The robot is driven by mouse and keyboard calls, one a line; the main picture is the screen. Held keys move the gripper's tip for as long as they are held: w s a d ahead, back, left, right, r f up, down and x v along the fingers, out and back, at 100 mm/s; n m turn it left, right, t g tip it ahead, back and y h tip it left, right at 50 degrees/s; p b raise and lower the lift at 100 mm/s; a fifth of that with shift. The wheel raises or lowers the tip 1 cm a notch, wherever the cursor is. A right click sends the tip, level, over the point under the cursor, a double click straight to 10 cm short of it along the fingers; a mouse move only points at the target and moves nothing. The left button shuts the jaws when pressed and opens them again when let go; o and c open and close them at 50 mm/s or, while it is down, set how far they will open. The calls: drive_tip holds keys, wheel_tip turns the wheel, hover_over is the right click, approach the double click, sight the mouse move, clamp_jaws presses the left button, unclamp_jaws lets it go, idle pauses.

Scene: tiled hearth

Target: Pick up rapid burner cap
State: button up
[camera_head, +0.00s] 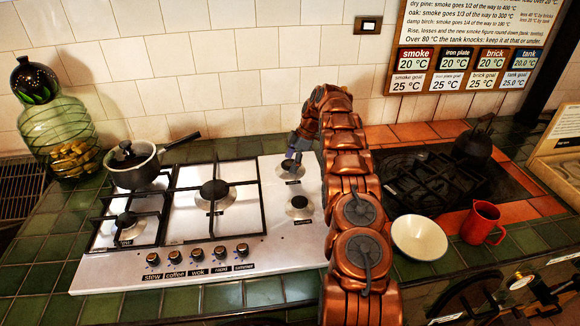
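The white hob (245,225) has several burners and a front row of knobs with labels including stew, coffee, wok and rapid. A dark round burner cap (291,166) sits at the back right of the hob. Another dark cap (299,203) sits at the front right, and a larger one (214,189) in the middle under a black grate. I cannot tell from the picture which cap is the rapid one. My gripper (292,158) points down at the back right cap, just over or touching it. Its fingers are small and partly hidden by my copper arm.
A lidded pot (134,165) stands on the back left grate, its handle pointing right. A green glass jar (60,132) is at the far left. Right of my arm are a white bowl (419,238), a red jug (481,223), a black grate (430,185) and a dark kettle (473,147).

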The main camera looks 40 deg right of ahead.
sight(287, 165)
drive_tip(key=c, duration=0.9)
drive_tip(key=shift+r+b, duration=1.05)
drive_tip(key=shift+r, duration=0.7)
drive_tip(key=shift+s, duration=0.2)
drive_tip(key=shift+s, duration=0.1)
